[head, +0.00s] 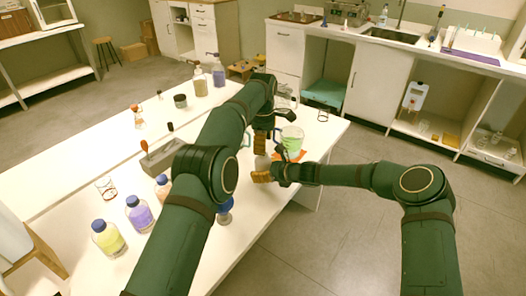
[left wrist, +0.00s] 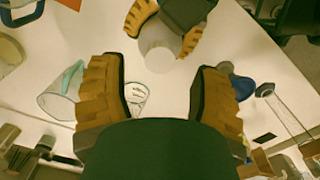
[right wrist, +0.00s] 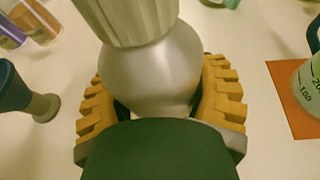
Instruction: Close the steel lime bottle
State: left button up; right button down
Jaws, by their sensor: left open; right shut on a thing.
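The steel bottle (right wrist: 165,70) fills the middle of the right wrist view, a smooth silvery body below a pale ribbed upper part. My right gripper (right wrist: 160,100) is shut around its body. A small grey piece of the bottle (head: 262,162) shows in the head view between the two grippers. In the left wrist view, its pale round end (left wrist: 158,55) sits between the right gripper's yellow fingers. I cannot tell whether the ribbed part is a separate lid.
A green-filled beaker (head: 292,139) stands on an orange mat (right wrist: 291,108) close to the grippers. A blue goblet-like piece (head: 225,212) stands near the front edge. Yellow (head: 108,238) and purple (head: 139,214) bottles stand at left.

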aim_at(261, 164)
pick_arm(q)
jog(key=shift+f, duration=1.95)
grip_shut()
jog(key=m, duration=0.4)
jog(key=shift+m, duration=0.4)
jog(key=m, duration=0.4)
jog(key=shift+m, duration=0.3)
